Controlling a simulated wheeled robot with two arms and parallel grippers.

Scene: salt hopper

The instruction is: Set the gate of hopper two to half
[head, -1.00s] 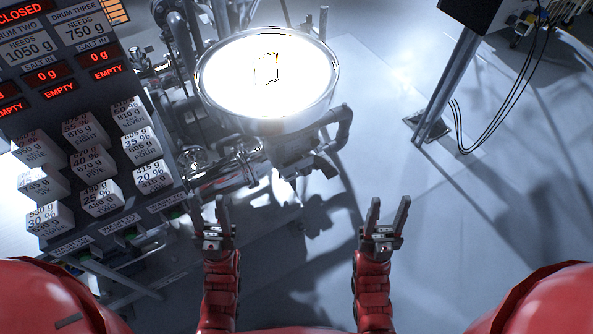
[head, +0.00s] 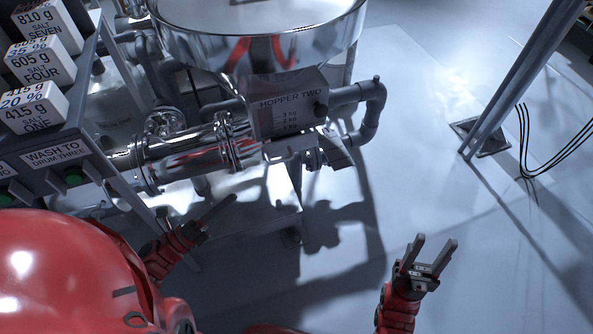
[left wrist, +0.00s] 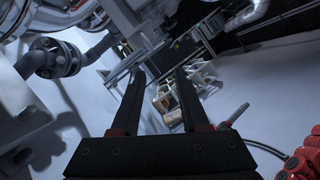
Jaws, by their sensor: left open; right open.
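Hopper two (head: 292,103) is a shiny metal bowl with a labelled grey box below it, at the top middle of the head view. Under the label is a light metal gate assembly (head: 290,146) with a small block at its right end; its setting is too small to read. My left gripper (head: 200,207) is open, below and left of the gate and apart from it. It also shows in the left wrist view (left wrist: 160,75), with nothing between its fingers. My right gripper (head: 436,242) is open and empty, low and right of the hopper.
A panel with white salt blocks (head: 40,57) and green buttons (head: 74,176) stands at the left. A shiny horizontal pipe (head: 185,155) runs left from the hopper. A dark elbow pipe (head: 372,105) is at its right. A grey post (head: 520,85) stands further right. The floor between is clear.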

